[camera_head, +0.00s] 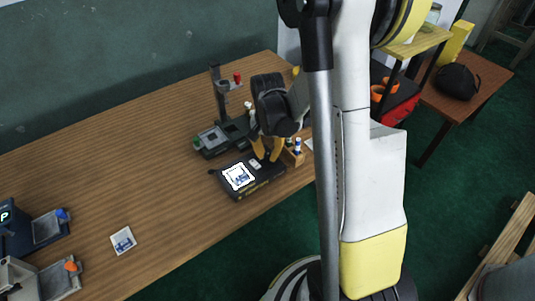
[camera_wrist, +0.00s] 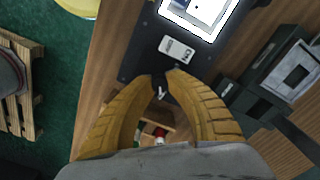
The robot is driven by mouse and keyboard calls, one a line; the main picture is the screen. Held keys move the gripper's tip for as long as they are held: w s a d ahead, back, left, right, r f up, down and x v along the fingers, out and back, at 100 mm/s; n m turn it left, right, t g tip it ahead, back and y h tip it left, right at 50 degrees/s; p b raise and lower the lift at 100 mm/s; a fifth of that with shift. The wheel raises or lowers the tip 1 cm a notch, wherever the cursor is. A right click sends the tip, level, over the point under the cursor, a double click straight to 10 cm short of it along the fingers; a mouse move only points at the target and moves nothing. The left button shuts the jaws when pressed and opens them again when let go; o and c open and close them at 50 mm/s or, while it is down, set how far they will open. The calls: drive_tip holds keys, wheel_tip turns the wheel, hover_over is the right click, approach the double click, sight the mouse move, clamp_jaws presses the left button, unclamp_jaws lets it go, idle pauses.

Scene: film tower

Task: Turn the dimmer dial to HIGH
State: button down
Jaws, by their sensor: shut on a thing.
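The black light box (camera_head: 262,181) stands near the table's front edge, with a bright lit panel (camera_head: 238,177) holding a picture. The wrist view shows the box (camera_wrist: 137,57), the lit panel (camera_wrist: 226,22) and a small pale label plate (camera_wrist: 177,50). My gripper (camera_head: 266,156) reaches down at the box's right end. In the wrist view, the yellow fingertips of my gripper (camera_wrist: 165,83) close around the dark dimmer dial (camera_wrist: 159,84), just beyond the label plate. A small white mark shows between the fingers. The dial is mostly hidden, so its setting cannot be read.
A dark stand with a tray (camera_head: 211,138) is close behind the box. A wooden holder with small bottles (camera_head: 293,157) is just right of my fingers. A loose picture card (camera_head: 123,240) lies at front left, near trays. The table's middle left is clear.

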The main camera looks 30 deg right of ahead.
sight(267, 155)
idle(0.4)
drive_tip(key=c, duration=1.3)
unclamp_jaws()
drive_tip(key=shift+o, duration=0.2)
drive_tip(key=shift+r, duration=0.1)
wheel_tip(267, 155, up, 12)
drive_tip(key=s+a+r+n+t, duration=0.7)
drive_tip(key=s+a+n, duration=0.3)
drive_tip(key=a, duration=0.3)
drive_tip(key=shift+s+a+r, duration=0.25)
drive_tip(key=shift+s+r, duration=0.15)
drive_tip(key=shift+r, duration=0.2)
